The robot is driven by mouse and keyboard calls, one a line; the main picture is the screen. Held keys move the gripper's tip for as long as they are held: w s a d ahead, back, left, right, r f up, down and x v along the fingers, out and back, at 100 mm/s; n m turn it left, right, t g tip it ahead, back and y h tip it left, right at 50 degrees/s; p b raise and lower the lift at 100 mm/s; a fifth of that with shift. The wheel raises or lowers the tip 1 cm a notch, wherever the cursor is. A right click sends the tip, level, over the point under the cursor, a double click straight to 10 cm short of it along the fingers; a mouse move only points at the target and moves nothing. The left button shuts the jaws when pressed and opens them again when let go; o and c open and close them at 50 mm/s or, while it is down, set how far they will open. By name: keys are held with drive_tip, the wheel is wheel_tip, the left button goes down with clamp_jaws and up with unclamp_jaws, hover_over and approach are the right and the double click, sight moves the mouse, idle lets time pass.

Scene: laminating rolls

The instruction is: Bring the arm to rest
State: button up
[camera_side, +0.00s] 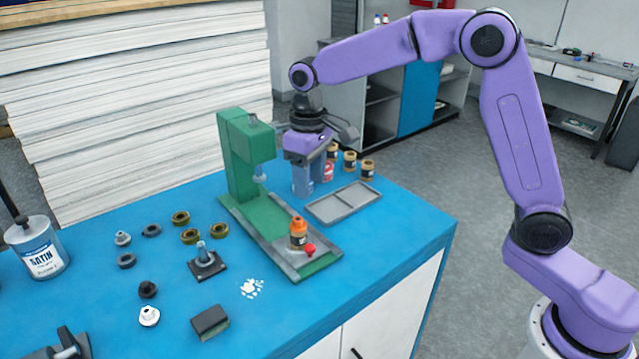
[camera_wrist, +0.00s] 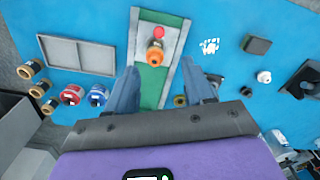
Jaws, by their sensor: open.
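A red jar (camera_wrist: 72,95) and a blue jar (camera_wrist: 97,96) stand left of the fingers in the wrist view.
Several brown jars (camera_side: 350,160) stand near the gripper at the table's back edge. An empty grey tray (camera_side: 342,203) lies right of the press. Loose rings (camera_side: 190,236), a black post stand (camera_side: 206,262) and a SATIN can (camera_side: 40,250) occupy the left. The table's front right is clear.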

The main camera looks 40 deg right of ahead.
drive_tip(key=s+d+n, duration=0.2)
drive_tip(key=s+d, duration=0.1)
drive_tip(key=s, duration=0.8)
drive_tip(key=s+d+f+n, duration=0.1)
drive_tip(key=s+d+n, duration=0.2)
drive_tip(key=s, duration=0.7)
drive_tip(key=s+d+f+n, duration=0.1)
drive_tip(key=s+d+n, duration=0.2)
drive_tip(key=s, duration=0.8)
drive_tip(key=shift+s+d, duration=0.35)
drive_tip(key=shift+d, duration=0.55)
